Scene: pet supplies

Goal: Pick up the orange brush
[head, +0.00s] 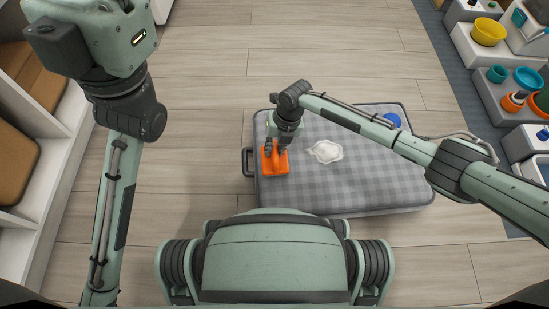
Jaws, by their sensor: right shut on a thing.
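The orange brush (272,162) is at the left end of a grey checked pet bed (350,187), near its left edge. My right gripper (276,148) points down over the brush and is shut on it. The fingers cover part of the brush's top. I cannot tell whether the brush touches the bed or is slightly raised. My left arm comes in on the left side of the head view, but its gripper is out of the picture.
A crumpled white item (325,151) and a blue ball (392,120) lie on the bed. A dark handle (247,162) sticks out at the bed's left. Shelves with bowls, including a yellow bowl (488,32), stand at the right. White shelving is at the left. Wooden floor between is clear.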

